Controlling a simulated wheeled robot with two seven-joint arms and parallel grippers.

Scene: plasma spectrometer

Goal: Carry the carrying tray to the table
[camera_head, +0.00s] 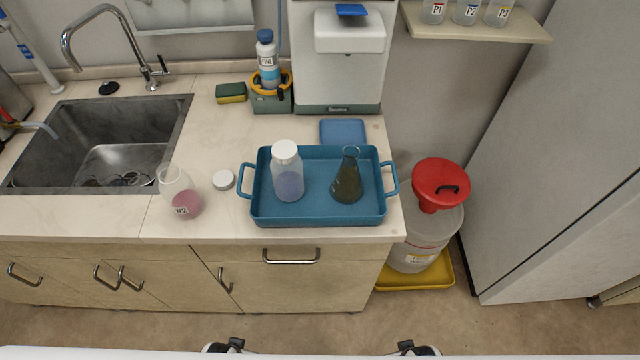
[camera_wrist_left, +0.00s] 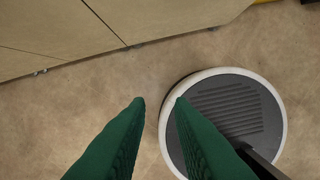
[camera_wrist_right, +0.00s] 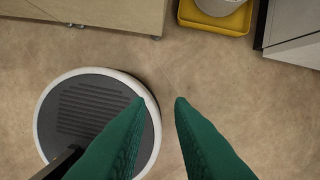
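The blue carrying tray (camera_head: 318,213) sits on the right end of the counter in the head view, with a handle at its left and right ends. A white-capped bottle (camera_head: 288,172) with bluish liquid and a dark conical flask (camera_head: 347,177) stand upright in it. My left gripper (camera_wrist_left: 157,100) is over the floor in the left wrist view, its green fingers apart with nothing between them. My right gripper (camera_wrist_right: 160,100) is likewise open and empty over the floor. Both grippers are well short of the tray. Only arm parts show at the bottom edge of the head view.
A flask of pink liquid (camera_head: 182,195) and a white cap (camera_head: 223,180) stand left of the tray. A blue pad (camera_head: 343,132) and a white instrument (camera_head: 338,75) are behind it. A sink (camera_head: 95,140) is at left.

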